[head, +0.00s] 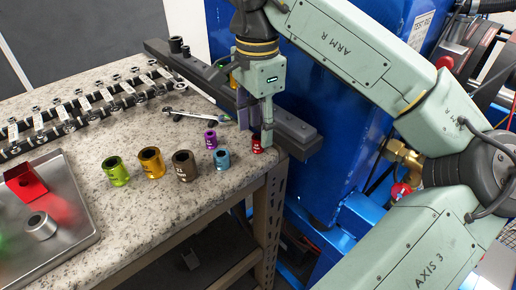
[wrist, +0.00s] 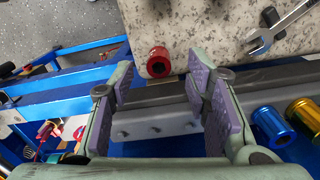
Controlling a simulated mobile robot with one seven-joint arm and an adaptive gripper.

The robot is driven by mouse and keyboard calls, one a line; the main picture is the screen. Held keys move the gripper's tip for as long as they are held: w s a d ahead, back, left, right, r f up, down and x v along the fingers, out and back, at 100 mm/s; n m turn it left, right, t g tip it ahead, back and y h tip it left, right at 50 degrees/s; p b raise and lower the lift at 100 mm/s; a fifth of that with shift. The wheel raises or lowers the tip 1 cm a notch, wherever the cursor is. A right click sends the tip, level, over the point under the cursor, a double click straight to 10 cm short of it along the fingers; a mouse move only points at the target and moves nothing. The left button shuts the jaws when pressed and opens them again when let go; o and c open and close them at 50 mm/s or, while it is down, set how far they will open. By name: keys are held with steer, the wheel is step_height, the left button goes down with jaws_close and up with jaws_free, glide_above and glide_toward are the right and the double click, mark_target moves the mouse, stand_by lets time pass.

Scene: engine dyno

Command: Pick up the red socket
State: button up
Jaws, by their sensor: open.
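The red socket (head: 257,145) stands upright on the speckled bench top, close to its right corner, beside the dark rail. In the wrist view the red socket (wrist: 158,62) lies ahead of my fingertips, roughly centred between them, with its dark hole showing. My gripper (head: 256,124) hangs pointing down over the rail end, just above and behind the socket in the head view. In the wrist view my gripper (wrist: 160,84) has its two padded fingers wide apart with nothing between them. I cannot tell the exact height gap to the socket.
The dark rail (head: 295,132) runs along the bench's back edge. Blue (head: 222,159), purple (head: 210,140), brown, orange and green sockets stand left of the red one. A wrench (head: 200,117) lies behind them. A metal tray (head: 75,225) is at left. Blue machinery (head: 338,120) stands right.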

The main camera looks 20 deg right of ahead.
mark_target(258, 137)
step_height(258, 137, down, 3)
steer(key=shift+f+b, duration=0.2)
steer(key=shift+b, duration=0.55)
steer(key=shift+r, duration=0.1)
steer(key=shift+s, duration=0.1)
jaws_close()
